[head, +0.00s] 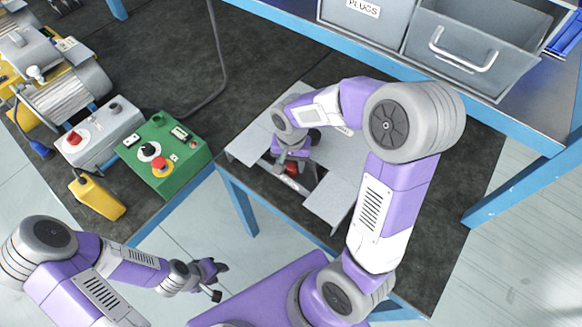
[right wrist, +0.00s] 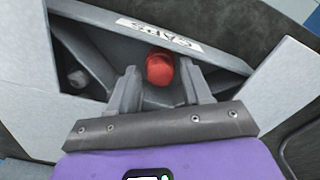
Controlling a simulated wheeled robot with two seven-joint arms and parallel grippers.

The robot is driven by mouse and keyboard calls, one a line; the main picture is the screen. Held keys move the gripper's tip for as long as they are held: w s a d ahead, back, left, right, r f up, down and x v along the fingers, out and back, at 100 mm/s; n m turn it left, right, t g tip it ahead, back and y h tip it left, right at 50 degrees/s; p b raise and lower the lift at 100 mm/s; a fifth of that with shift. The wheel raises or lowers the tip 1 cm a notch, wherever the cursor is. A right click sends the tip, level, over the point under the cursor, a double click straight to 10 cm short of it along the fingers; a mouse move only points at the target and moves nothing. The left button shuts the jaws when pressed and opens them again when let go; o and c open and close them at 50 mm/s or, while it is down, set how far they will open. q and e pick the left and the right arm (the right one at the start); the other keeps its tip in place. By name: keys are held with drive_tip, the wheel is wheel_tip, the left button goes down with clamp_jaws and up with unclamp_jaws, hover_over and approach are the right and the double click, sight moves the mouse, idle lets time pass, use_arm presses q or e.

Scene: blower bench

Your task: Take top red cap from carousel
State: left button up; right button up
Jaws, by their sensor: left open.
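The red cap (right wrist: 160,68) sits in an opening of the grey carousel (right wrist: 240,70), just behind a rim strip labelled CAPS. In the head view the cap (head: 291,169) shows partly below my right gripper (head: 293,158). In the right wrist view, my right gripper (right wrist: 160,88) has its two fingers apart, one on each side of the cap's near end, with gaps visible. Whether the fingertips reach past the cap is unclear. My left gripper (head: 214,280) is open and empty, low over the floor, away from the carousel.
A green control box (head: 165,155) with a red button, a grey box (head: 100,132) and a yellow part (head: 97,197) stand on the left bench. Grey bins (head: 465,45), one labelled PLUGS, stand on a blue-edged shelf at top right. A small grey part (right wrist: 78,79) lies in a neighbouring carousel opening.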

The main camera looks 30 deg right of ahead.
drive_tip(key=c, duration=0.8)
